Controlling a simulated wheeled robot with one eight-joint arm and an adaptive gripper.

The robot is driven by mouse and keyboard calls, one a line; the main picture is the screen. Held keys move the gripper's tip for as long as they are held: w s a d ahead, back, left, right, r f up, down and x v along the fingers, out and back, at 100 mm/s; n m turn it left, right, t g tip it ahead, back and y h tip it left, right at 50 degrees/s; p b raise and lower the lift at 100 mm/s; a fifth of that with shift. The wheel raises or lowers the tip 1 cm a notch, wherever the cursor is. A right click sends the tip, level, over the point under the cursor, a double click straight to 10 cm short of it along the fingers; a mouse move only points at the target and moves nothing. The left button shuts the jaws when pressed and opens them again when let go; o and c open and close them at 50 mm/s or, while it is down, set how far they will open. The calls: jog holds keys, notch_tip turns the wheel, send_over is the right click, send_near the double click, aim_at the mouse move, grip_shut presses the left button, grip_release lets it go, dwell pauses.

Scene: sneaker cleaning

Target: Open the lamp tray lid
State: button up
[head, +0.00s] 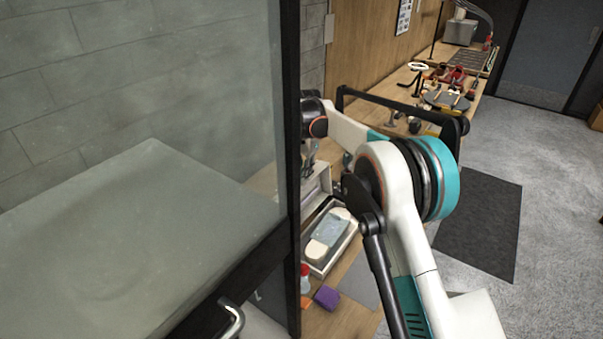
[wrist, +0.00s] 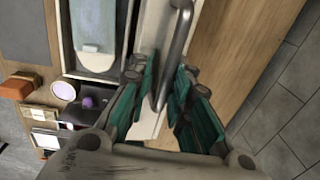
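The lamp tray (head: 338,262) sits on the wooden bench, a pale box with a light sole-shaped piece and a grey pad inside; it also shows at the upper left of the wrist view (wrist: 67,40). Its pale lid (head: 318,190) appears raised along the tray's back side, and shows as a pale strip in the wrist view (wrist: 150,25). A grey bar handle (wrist: 177,42) runs along the lid. My gripper (wrist: 165,75) has its teal fingers apart, one on each side of the handle. Whether either finger touches it is unclear. In the head view my gripper is largely hidden by my arm and the frame.
A dark-framed glass panel (head: 291,120) stands at left, close to my arm. A purple block (head: 326,297) and a red-capped bottle (head: 305,278) stand before the tray.

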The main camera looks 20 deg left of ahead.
notch_tip(320, 180, up, 12)
jog(key=shift+d, duration=0.35)
jog(key=shift+s, duration=0.1)
dwell(0.4)
